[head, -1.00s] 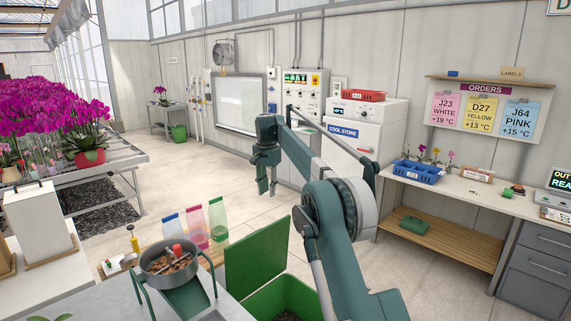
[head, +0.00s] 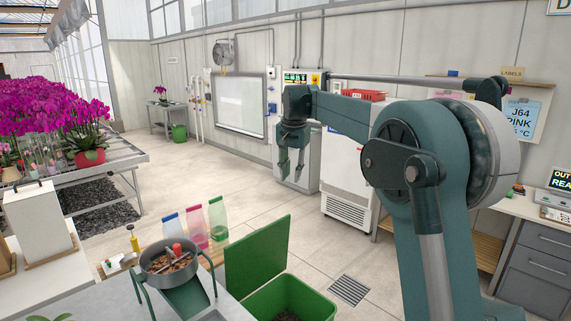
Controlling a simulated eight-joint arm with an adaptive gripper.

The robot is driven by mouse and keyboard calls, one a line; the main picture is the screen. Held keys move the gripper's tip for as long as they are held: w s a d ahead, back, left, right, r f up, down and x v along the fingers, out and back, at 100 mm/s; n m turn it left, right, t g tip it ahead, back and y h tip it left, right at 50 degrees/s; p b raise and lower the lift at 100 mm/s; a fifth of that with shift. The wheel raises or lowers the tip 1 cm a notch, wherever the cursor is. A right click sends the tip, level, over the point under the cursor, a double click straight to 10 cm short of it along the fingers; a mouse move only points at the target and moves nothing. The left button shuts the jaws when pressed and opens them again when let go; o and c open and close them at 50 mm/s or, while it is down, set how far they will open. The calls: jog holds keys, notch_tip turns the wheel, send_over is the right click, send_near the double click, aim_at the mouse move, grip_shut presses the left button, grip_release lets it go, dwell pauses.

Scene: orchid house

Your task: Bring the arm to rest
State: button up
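My gripper (head: 292,168) hangs fingers down in the middle of the head view, in front of the wall cabinets. Its two fingers are apart with nothing visible between them. My arm (head: 425,200) rises at the right and bends over at a large joint, with the forearm reaching left to the gripper. The gripper is clear of the bench and touches nothing that I can see.
A green bin (head: 288,300) with its lid up stands below. A pot of bark (head: 168,262) and several coloured bags (head: 217,219) stand left of it. A white cool store (head: 347,180) is behind my arm. A workbench (head: 520,206) is at the right, partly hidden.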

jog(key=s+d+r+n+t, duration=0.1)
jog(key=s+d, duration=0.3)
jog(key=s, duration=0.6)
jog(key=s+d+r+n+t, duration=0.1)
jog(key=s+d, duration=0.4)
jog(key=s, duration=0.4)
jog(key=s+d+r+n, duration=0.1)
jog(key=s+d, duration=0.3)
jog(key=s, duration=0.6)
jog(key=s+d+f+t, duration=0.1)
jog(key=s+d+f, duration=0.1)
jog(key=s+f, duration=0.4)
jog(key=s+d+f+n+t, duration=0.1)
jog(key=s+f, duration=0.5)
jog(key=s, duration=0.7)
jog(key=s+d+f+n, duration=0.1)
jog(key=s+d+f, duration=0.2)
jog(key=s+f, duration=0.3)
jog(key=s, duration=0.4)
jog(key=shift+s+d+f+t+b, duration=0.15)
jog(key=shift+d+f+t+b, duration=0.2)
jog(key=shift+t, duration=0.05)
